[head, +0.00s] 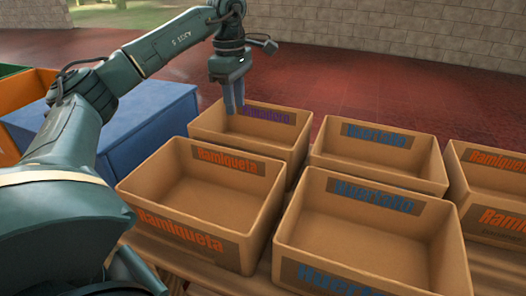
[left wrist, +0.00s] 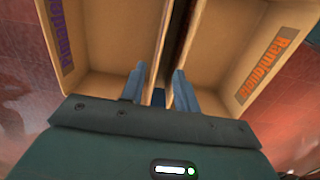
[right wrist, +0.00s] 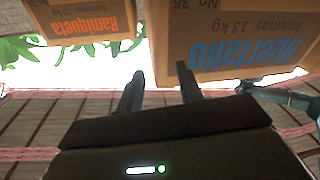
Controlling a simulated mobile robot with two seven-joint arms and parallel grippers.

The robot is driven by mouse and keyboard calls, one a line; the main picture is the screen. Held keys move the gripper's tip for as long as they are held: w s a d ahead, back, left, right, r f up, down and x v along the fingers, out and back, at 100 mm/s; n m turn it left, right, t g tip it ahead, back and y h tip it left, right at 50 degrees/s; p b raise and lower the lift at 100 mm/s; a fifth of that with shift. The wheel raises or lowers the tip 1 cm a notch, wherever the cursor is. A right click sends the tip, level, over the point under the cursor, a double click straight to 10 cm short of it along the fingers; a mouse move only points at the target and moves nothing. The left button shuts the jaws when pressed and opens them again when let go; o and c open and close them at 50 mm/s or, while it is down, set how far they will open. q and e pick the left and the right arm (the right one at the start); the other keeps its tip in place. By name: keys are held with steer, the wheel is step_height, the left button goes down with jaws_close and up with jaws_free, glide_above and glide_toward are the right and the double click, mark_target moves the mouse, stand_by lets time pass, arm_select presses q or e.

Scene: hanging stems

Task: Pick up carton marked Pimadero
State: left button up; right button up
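The carton marked Pimadero, with a purple label, is the back left carton (head: 285,151) in the head view. Its purple label is partly hidden by my left gripper (head: 234,98), which points down at its back left part. In the left wrist view the Pimadero carton (left wrist: 107,38) lies on the left and a Ramiqueta carton (left wrist: 225,50) on the right. My left gripper's two fingers are apart, near the adjoining walls; I cannot tell whether they straddle a wall. My right gripper (right wrist: 158,92) is open and empty below a carton with blue lettering (right wrist: 240,35).
Front left stands a Ramiqueta carton (head: 245,229); Huertaño-like cartons (head: 380,175) with blue labels stand to the right. A blue box (head: 150,125) and orange crate (head: 25,95) are at the left. Red floor lies open behind.

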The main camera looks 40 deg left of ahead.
mark_target(236, 144)
arm_select(q)
steer(key=shift+s+a+f+y+b, duration=0.15)
steer(key=shift+a+f+b, duration=0.1)
steer(key=shift+a+f, duration=0.15)
steer(key=shift+s+a+f+y+b, duration=0.1)
steer(key=shift+a+f+y+b, duration=0.1)
steer(key=shift+a+f, duration=0.15)
step_height(236, 144, down, 6)
steer(key=shift+d+b, duration=0.15)
steer(key=shift+b, duration=0.9)
steer(key=f+b, duration=0.1)
steer(key=f, duration=0.1)
steer(key=f+b, duration=0.1)
steer(key=f, duration=0.1)
steer(key=shift+w+d+f, duration=0.1)
steer(key=shift+d, duration=0.3)
steer(key=shift+f+b, duration=0.35)
steer(key=shift+f, duration=0.15)
steer(key=c, duration=0.7)
jaws_close()
arm_select(e)
steer(key=shift+w+a+m+t+y, duration=0.15)
steer(key=shift+a+m+t+y, duration=0.15)
steer(key=shift+a+t+y, duration=0.35)
steer(key=shift+f+g, duration=0.1)
steer(key=shift+g, duration=0.15)
